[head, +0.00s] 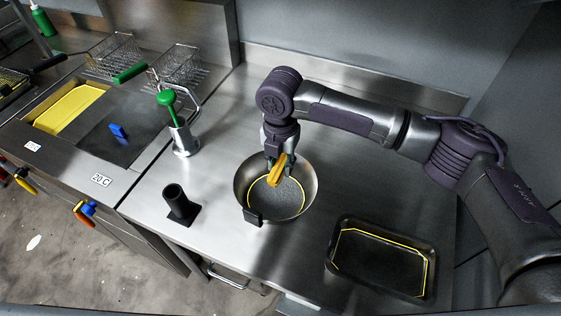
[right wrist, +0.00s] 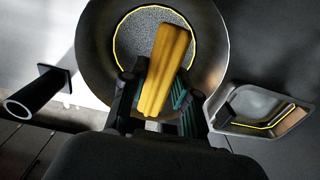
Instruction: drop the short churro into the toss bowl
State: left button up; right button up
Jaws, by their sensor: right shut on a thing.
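The churro (head: 277,170) is a short golden-brown ridged stick. My right gripper (head: 276,162) is shut on it and holds it over the toss bowl. In the right wrist view the churro (right wrist: 166,70) stands between the two fingers (right wrist: 155,92), in front of the bowl. The toss bowl (head: 308,186) is a round metal bowl with a grey speckled base ringed by a yellow line; it also shows in the right wrist view (right wrist: 98,50). No other food shows in the bowl. My left gripper is in neither view.
A black tray (head: 335,262) with a yellow outline lies at the right front. A black tube holder (head: 178,204) stands left of the bowl. A metal canister (head: 184,140) with a green-handled tool stands behind it. Wire baskets (head: 178,66) sit at the back left. The counter behind the bowl is clear.

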aim_at(280, 164)
jog(key=o, duration=1.1)
jog(key=shift+r, duration=0.35)
notch_tip(280, 164, up, 11)
jog(key=shift+r, duration=0.2)
